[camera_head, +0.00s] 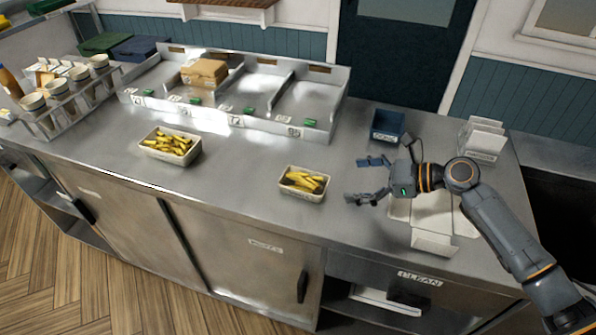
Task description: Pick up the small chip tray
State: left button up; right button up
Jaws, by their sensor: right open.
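Two chip trays stand apart on the steel counter (230,215). The smaller tray (302,196), with yellow chips in it, is at the middle right near the front edge. The larger tray (170,155), also filled with chips, is further left. My right gripper (358,180) is open and empty, its fingers pointing left toward the small tray, with a gap between them. My left gripper is out of view.
A divided metal rack (290,125) with a brown box (204,72) runs along the back. A blue bin (388,126), a white holder (482,140) and a pale folded sheet or box (433,243) are around my right arm. A cup rack (62,105) stands left. Counter between the trays is clear.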

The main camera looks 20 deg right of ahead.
jog(key=p, duration=0.2)
send_over(312, 191)
jog(key=s+d, duration=0.2)
notch_tip(312, 191, down, 2)
jog(key=shift+d+f, duration=0.1)
jog(key=shift+f, duration=0.15)
jog(key=shift+w+f, duration=0.15)
jog(key=shift+f, duration=0.05)
jog(key=p+x, duration=0.1)
jog(key=x, duration=0.2)
jog(key=shift+r, duration=0.15)
jog(key=shift+x, duration=1.15)
jog(key=shift+w+f, duration=0.1)
jog(key=shift+f, duration=0.15)
jog(key=shift+c, duration=1.1)
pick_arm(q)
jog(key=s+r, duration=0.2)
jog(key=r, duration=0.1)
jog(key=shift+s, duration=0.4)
pick_arm(e)
jog(key=c, duration=1.7)
